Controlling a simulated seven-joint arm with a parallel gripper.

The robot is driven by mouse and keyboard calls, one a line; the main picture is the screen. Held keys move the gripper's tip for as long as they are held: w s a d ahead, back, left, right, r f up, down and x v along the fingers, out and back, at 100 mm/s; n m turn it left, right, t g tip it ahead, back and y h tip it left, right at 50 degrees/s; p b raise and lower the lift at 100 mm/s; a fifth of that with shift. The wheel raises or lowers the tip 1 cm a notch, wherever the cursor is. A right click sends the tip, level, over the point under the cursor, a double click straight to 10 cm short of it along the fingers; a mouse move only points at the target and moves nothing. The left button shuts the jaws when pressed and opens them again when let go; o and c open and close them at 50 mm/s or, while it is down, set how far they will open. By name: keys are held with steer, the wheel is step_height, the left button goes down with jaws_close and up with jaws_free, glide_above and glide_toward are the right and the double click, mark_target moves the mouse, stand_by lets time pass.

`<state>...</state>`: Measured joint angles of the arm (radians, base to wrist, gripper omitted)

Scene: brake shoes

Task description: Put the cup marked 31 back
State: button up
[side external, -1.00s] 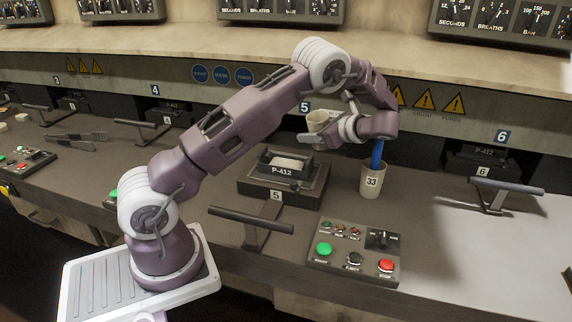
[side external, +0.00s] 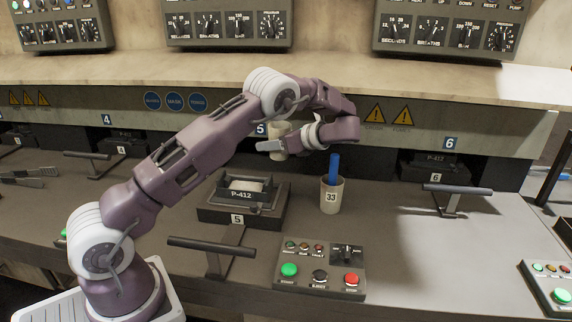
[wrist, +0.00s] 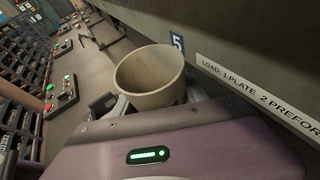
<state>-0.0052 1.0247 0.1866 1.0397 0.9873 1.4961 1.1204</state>
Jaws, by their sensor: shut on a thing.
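A beige cup (side external: 279,136) is held in my gripper (side external: 272,147), above and behind the press mould at station 5. In the wrist view the cup (wrist: 150,80) fills the middle, its open mouth toward the camera and its inside looking empty. No number shows on it in either view. The fingers are mostly hidden behind the wrist housing in the wrist view. A second beige cup marked 33 (side external: 330,197) stands upright on the bench to the right of the mould, with a blue stick-like object (side external: 334,168) in it.
The P-412 mould (side external: 242,199) and a bar handle (side external: 212,244) are at station 5. A button panel (side external: 320,268) lies in front. The overhanging ledge (side external: 400,115) is close behind my gripper. Bench between cup 33 and the station 6 handle (side external: 457,190) is clear.

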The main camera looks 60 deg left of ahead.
steer(key=shift+s+d+r+m+t, duration=0.1)
steer(key=shift+s+r+m+t, duration=0.15)
steer(key=shift+m+t, duration=0.2)
steer(key=shift+s+d+r+m+t, duration=0.1)
steer(key=shift+s+m+t, duration=0.15)
steer(key=shift+m+t, duration=0.2)
steer(key=w+d+m+t, duration=0.1)
steer(key=d+m+t, duration=0.5)
steer(key=t, duration=0.2)
steer(key=m+t+h, duration=0.6)
steer(key=m+h, duration=0.1)
steer(key=m, duration=0.1)
glide_above(312, 223)
step_height(312, 223, down, 4)
steer(key=f, duration=0.1)
step_height(312, 223, down, 7)
steer(key=shift+f, duration=0.1)
steer(key=shift+f, duration=0.1)
steer(key=o, duration=1.5)
